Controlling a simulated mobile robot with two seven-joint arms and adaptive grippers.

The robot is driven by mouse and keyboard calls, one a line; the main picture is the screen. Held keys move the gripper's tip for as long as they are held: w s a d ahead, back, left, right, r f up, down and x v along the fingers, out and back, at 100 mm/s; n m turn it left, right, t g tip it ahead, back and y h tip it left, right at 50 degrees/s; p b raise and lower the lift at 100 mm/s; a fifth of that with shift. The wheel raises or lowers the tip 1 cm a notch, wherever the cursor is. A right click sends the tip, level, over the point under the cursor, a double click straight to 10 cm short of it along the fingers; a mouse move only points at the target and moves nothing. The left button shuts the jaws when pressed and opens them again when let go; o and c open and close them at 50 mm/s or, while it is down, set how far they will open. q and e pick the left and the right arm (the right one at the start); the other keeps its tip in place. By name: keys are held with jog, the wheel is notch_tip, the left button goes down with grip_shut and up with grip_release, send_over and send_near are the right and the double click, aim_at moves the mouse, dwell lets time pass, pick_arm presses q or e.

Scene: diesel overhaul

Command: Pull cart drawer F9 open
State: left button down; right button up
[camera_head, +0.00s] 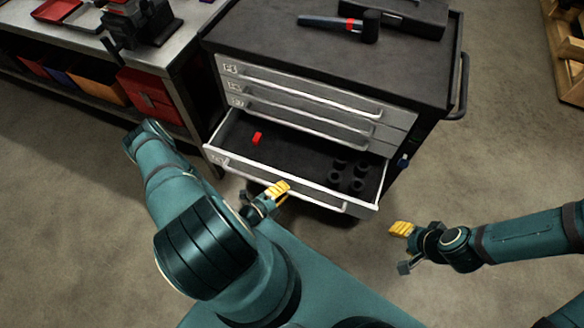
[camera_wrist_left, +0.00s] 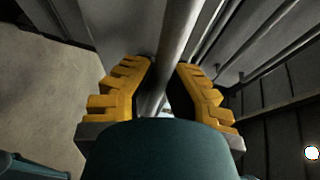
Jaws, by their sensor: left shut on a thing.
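The cart (camera_head: 300,65) has its lowest visible drawer (camera_head: 290,155) pulled well out, with its inside exposed. I cannot read the drawer labels clearly. My left gripper (camera_head: 268,197) is at the front of this drawer, shut on its long bar handle (camera_head: 318,199). In the left wrist view the yellow fingers of the left gripper (camera_wrist_left: 164,85) stand on either side of the bar handle (camera_wrist_left: 177,40). My right gripper (camera_head: 403,247) is open and empty, apart from the cart, at the right.
A small red block (camera_head: 257,138) and several dark cylinders (camera_head: 347,176) lie in the open drawer. The drawers above (camera_head: 310,100) are shut. A hammer (camera_head: 345,25) lies on the cart top. A workbench (camera_head: 185,40) stands at left.

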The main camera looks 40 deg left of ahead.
pick_arm(q)
jog(key=shift+s+d, duration=0.25)
jog(key=shift+s, duration=0.65)
jog(key=shift+s+d, duration=0.25)
jog(key=shift+s, duration=0.6)
jog(key=shift+s+d, duration=0.25)
jog(key=shift+s, duration=0.65)
jog(key=c, duration=1)
grip_release()
jog(key=v, duration=1.2)
